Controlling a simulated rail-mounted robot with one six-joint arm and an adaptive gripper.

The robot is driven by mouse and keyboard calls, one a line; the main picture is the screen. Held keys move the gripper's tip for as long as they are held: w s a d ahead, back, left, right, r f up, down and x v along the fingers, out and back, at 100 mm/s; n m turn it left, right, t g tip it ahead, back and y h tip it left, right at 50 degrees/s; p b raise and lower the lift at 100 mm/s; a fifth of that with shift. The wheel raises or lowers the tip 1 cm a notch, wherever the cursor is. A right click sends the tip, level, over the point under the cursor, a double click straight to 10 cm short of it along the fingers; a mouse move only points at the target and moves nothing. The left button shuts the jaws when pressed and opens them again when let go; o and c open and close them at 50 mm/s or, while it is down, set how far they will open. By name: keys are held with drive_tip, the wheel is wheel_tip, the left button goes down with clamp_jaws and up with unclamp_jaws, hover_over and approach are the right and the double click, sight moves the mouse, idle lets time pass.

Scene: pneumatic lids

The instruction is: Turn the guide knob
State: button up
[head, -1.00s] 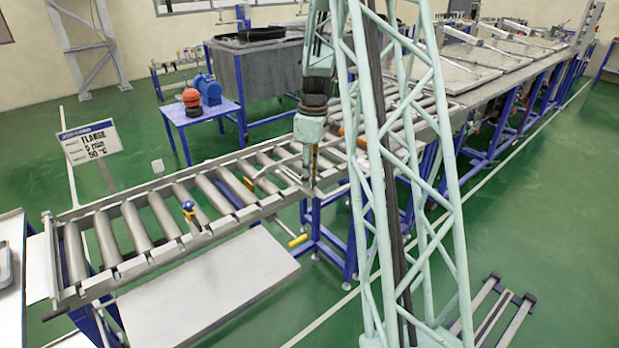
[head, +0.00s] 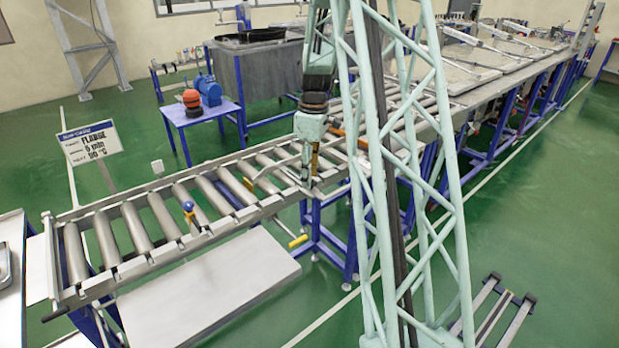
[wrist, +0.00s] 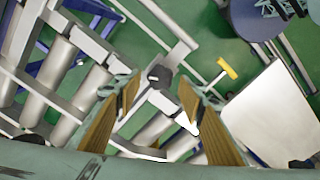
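A small dark knob (wrist: 159,76) shows in the wrist view between and just beyond my fingertips, on a grey metal bar by the rollers. It looks like the guide knob, though no label shows. My gripper (wrist: 160,88) is open, with one brown-padded finger on each side and a gap to the knob. In the head view my gripper (head: 309,174) points down over the near side of the roller conveyor (head: 130,195). There the knob under it is too small or hidden to make out.
A yellow-ended handle (head: 298,241) sticks out from the conveyor's near side. Thin guide bars (head: 268,172) cross the rollers beside my gripper. A white board (head: 205,285) lies below.

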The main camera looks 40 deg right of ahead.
wheel_tip(320, 180, up, 11)
drive_tip(key=shift+d, duration=0.2)
idle(0.5)
drive_tip(key=shift+s+r, duration=0.1)
drive_tip(key=shift+r, duration=0.05)
idle(0.4)
drive_tip(key=s+a+r+m+t, duration=0.1)
drive_tip(key=s+a+r, duration=0.4)
drive_tip(key=a, duration=0.4)
drive_tip(key=s+a+r+m+h+b, duration=0.1)
drive_tip(key=s+a+r, duration=0.3)
drive_tip(key=a+r, duration=0.3)
drive_tip(key=s+a+r+m+t, duration=0.1)
drive_tip(key=s+a+r, duration=0.35)
drive_tip(key=a, duration=0.55)
drive_tip(key=s+a+m+t+b, duration=0.1)
drive_tip(key=s+a, duration=0.6)
drive_tip(key=s, duration=0.5)
drive_tip(key=s+a+f+m, duration=0.1)
drive_tip(key=s+a, duration=0.5)
drive_tip(key=s, duration=0.6)
drive_tip(key=shift+s+a+f+m+t+b, duration=0.25)
drive_tip(key=shift+a+m+t+b, duration=0.15)
drive_tip(key=shift+m, duration=0.1)
drive_tip(key=shift+w+a, duration=0.1)
